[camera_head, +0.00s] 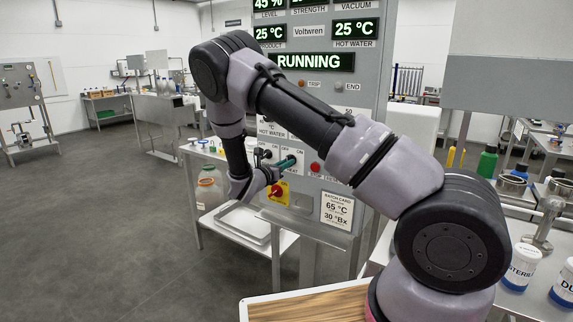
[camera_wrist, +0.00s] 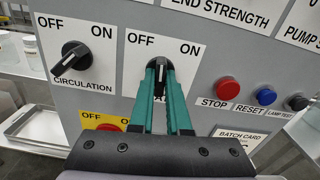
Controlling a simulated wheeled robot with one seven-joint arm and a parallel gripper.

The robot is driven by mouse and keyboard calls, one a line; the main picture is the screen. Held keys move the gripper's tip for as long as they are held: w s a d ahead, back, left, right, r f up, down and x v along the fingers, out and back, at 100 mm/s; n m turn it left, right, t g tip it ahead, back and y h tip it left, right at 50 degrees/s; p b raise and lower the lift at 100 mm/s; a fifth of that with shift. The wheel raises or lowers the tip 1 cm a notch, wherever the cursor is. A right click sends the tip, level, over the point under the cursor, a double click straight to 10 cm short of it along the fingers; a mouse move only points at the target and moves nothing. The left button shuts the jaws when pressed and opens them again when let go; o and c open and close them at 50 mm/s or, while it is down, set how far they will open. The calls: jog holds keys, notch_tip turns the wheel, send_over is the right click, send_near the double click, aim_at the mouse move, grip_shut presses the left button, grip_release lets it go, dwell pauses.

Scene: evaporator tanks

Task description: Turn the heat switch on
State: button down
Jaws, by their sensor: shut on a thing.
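The heat switch (camera_wrist: 158,66) is a black rotary knob on a white plate marked OFF at left and ON at right. Its name label is mostly hidden behind my fingers. My gripper (camera_wrist: 160,78) has green fingers closed around the knob from the front. The knob's pointer is partly covered, and I cannot tell its exact setting. In the head view my gripper (camera_head: 286,162) is at the panel's switch row, and the heat knob is largely hidden there.
The circulation switch (camera_wrist: 72,57) sits just left, with a red knob on a yellow plate (camera_wrist: 105,122) below. Red stop (camera_wrist: 229,89), blue reset (camera_wrist: 266,97) and black lamp test (camera_wrist: 297,103) buttons are right. The panel display (camera_head: 310,62) reads RUNNING; hot water and product read 25 °C.

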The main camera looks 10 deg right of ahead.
jog(key=shift+m, duration=5)
jog(key=c, duration=0.9)
grip_release()
jog(key=shift+a, duration=0.1)
jog(key=v, duration=1)
jog(key=shift+s+a, duration=0.2)
jog(key=shift+s, duration=0.1)
